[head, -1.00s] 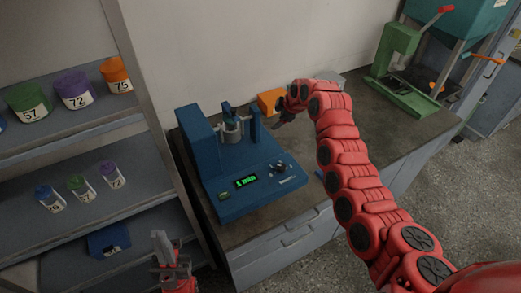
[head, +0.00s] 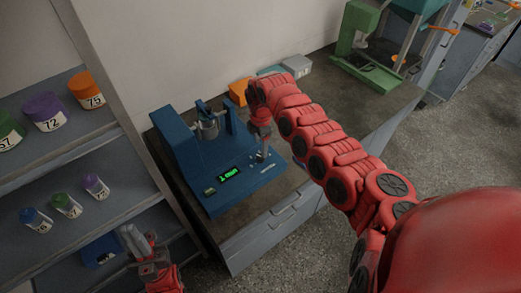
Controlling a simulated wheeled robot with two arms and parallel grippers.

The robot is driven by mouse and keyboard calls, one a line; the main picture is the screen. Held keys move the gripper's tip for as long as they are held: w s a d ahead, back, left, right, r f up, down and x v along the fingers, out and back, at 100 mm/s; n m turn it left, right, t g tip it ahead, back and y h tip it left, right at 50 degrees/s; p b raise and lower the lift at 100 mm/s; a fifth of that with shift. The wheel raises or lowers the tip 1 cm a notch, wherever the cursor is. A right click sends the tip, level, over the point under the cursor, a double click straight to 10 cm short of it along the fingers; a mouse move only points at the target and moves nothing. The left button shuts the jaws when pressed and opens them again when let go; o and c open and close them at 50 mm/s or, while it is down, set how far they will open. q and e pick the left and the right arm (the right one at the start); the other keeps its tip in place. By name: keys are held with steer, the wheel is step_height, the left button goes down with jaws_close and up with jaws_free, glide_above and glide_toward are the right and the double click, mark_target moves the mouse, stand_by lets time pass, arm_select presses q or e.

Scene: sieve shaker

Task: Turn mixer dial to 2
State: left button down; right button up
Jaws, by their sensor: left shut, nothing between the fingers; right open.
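The blue mixer (head: 208,189) stands on the dark counter, with a metal vessel (head: 208,128) under its head. Its green lit display (head: 229,173) seems to read 1 followed by small blurred text. The dial sits on the front right of the mixer's base and is mostly hidden by my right gripper. My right gripper (head: 262,153) is open and points down at the dial, close over or around it; I cannot tell whether it touches. My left gripper (head: 140,240) is shut and empty, low at the bottom left, in front of the shelf and away from the mixer.
A shelf (head: 75,151) with several numbered jars stands left of the mixer. An orange box (head: 239,91) and a grey box (head: 297,65) sit behind my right arm. A green machine (head: 372,70) stands at the counter's far end.

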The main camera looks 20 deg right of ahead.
mark_target(261, 158)
step_height(261, 158, down, 6)
steer(key=shift+r, duration=0.1)
jaws_close()
stand_by(0.5)
